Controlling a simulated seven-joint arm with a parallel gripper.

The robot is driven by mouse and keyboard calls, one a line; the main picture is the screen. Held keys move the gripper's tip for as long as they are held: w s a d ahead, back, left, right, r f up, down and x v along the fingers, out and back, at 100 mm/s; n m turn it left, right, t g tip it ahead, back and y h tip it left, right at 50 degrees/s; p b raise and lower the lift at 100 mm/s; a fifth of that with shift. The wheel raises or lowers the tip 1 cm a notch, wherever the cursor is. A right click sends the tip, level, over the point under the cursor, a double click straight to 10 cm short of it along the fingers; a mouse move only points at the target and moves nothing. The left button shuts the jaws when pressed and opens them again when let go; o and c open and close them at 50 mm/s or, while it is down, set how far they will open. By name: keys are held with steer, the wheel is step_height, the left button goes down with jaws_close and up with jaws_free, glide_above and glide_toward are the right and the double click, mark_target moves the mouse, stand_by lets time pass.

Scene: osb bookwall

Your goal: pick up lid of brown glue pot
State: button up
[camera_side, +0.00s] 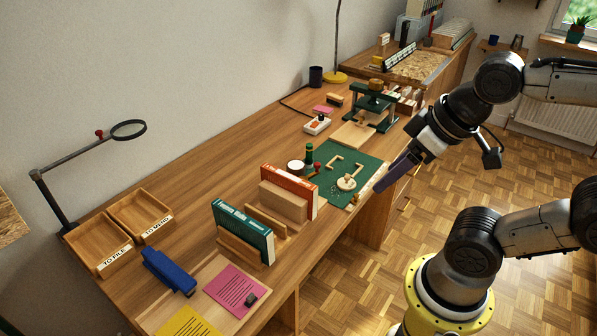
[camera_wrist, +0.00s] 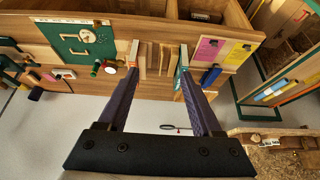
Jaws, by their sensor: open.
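A small round pot with a pale top (camera_side: 296,167) stands on the desk at the left edge of the green mat; in the wrist view it is a pale disc (camera_wrist: 109,68). Its brown colour and any separate lid are too small to make out. A round cream piece with a small knob (camera_side: 346,183) lies on the green mat (camera_side: 372,168); it also shows in the wrist view (camera_wrist: 86,34). I cannot tell whether it is the lid. My gripper (camera_side: 380,188) is open and empty at the mat's right edge; its purple fingers are spread in the wrist view (camera_wrist: 158,68).
A green bottle (camera_side: 309,154) and a red-topped item (camera_side: 317,167) stand close to the pot. An orange book (camera_side: 290,185) and teal book (camera_side: 243,228) stand nearby in wooden holders. A green press (camera_side: 372,105) stands behind the mat. Desk left of the pot is clear.

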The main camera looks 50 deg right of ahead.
steer(key=o, duration=0.4)
stand_by(0.3)
